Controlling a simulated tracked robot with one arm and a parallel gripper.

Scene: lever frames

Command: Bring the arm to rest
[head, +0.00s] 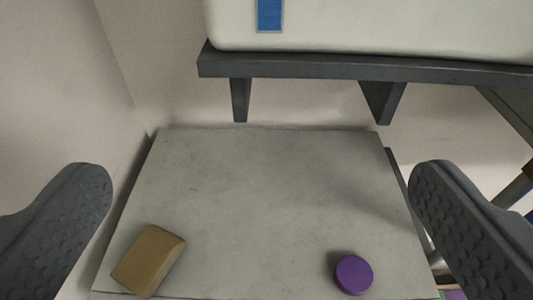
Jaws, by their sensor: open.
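My gripper (261,185) is open, with its two dark, studded fingers far apart at the left and right of the head view. Nothing is between the fingertips. Beyond and below them is a grey tabletop (260,190). A tan block (149,260) lies near its front left corner, and a purple round piece (354,274) lies near its front right. Both are apart from the fingers as far as I can tell.
A dark shelf (330,68) on brackets juts from the wall above the table and carries a large white box (370,28) with a blue patch (270,14). A pale wall (50,90) stands at the left. The tabletop's middle is clear. Dark frame parts show at the right.

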